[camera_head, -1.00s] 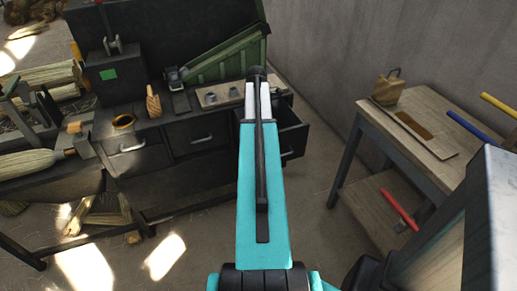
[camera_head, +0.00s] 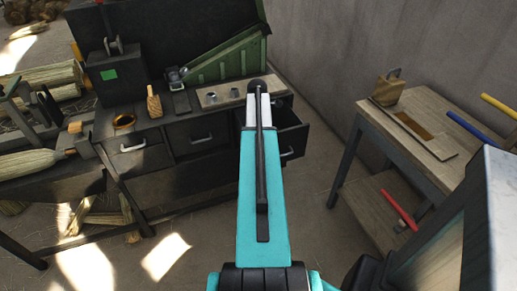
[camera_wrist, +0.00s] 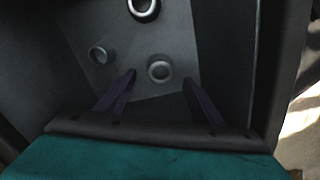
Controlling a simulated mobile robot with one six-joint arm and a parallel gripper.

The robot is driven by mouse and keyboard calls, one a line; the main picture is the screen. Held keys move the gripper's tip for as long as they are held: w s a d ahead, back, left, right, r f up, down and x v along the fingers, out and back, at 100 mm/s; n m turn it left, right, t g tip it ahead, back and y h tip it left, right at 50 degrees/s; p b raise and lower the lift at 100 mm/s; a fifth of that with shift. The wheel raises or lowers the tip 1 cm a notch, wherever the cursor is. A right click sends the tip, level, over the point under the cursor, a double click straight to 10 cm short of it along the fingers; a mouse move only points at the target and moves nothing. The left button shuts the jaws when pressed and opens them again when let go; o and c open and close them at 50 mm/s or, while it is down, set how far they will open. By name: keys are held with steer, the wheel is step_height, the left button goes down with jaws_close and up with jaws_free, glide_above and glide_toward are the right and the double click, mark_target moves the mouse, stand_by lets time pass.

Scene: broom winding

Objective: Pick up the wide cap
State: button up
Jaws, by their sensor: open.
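My gripper (camera_wrist: 160,79) is open, its two dark fingers apart and empty in the wrist view. Several ring-like caps lie on a grey surface, seemingly inside the open drawer. One cap (camera_wrist: 160,71) shows between the fingertips, a little beyond them. A smaller-looking one (camera_wrist: 98,53) lies to the left. A larger-looking one (camera_wrist: 143,8) is cut by the top edge; it may be the wide cap, but I cannot be sure. In the head view my gripper (camera_head: 258,86) is at the bench's right end, and my arm hides part of the open drawer (camera_head: 291,138).
The dark bench holds a board (camera_head: 222,95) with small metal pieces, a wooden-handled tool (camera_head: 154,101) and a green sloped bin (camera_head: 228,60). Dark walls stand close on both sides in the wrist view. A wooden table (camera_head: 436,130) stands at right, with clear floor between.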

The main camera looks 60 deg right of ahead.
steer(key=shift+f, duration=1.55)
steer(key=shift+s, duration=0.1)
steer(key=c, duration=1.1)
